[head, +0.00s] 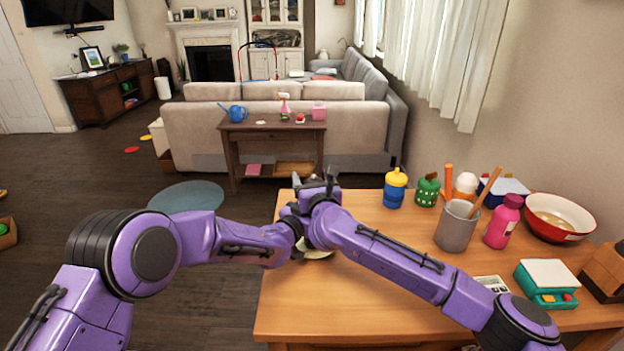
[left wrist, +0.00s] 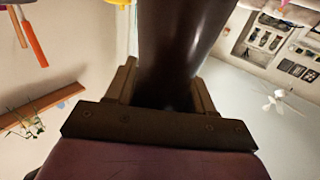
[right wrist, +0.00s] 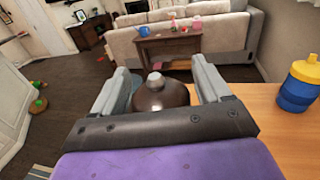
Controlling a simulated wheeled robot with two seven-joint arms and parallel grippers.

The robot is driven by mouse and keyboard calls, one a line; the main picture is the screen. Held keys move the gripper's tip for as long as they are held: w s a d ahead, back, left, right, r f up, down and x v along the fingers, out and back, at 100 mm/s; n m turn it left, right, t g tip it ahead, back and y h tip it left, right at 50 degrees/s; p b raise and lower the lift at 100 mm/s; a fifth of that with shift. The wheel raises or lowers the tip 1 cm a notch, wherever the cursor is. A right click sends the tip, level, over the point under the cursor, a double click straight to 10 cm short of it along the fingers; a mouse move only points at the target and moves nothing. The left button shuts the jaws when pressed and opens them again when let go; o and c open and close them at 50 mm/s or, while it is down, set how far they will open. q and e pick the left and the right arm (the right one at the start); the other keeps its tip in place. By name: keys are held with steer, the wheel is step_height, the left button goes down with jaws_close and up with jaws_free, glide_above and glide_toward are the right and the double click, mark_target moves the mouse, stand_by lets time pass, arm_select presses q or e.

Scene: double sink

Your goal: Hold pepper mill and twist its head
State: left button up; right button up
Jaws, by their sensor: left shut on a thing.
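The pepper mill has a dark brown, glossy body (left wrist: 183,45), which stands between the fingers of my left gripper (left wrist: 163,88) in the left wrist view. That gripper is shut on the body. In the right wrist view the mill's rounded brown head (right wrist: 163,97) with a grey knob on top lies between the two fingers of my right gripper (right wrist: 162,85). Those fingers are apart, with a gap showing on each side of the head. In the head view my right gripper (head: 316,184) shows at the table's left side; my arms hide the mill and most of my left gripper.
The wooden table (head: 350,295) has clear room at its front left. A pale dish (head: 318,254) lies partly under my arms. A blue-yellow jar (head: 395,188), green jar (head: 428,190), grey utensil cup (head: 456,228), pink bottle (head: 502,222) and red bowl (head: 562,222) stand to the right.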

steer(key=v, duration=1.2)
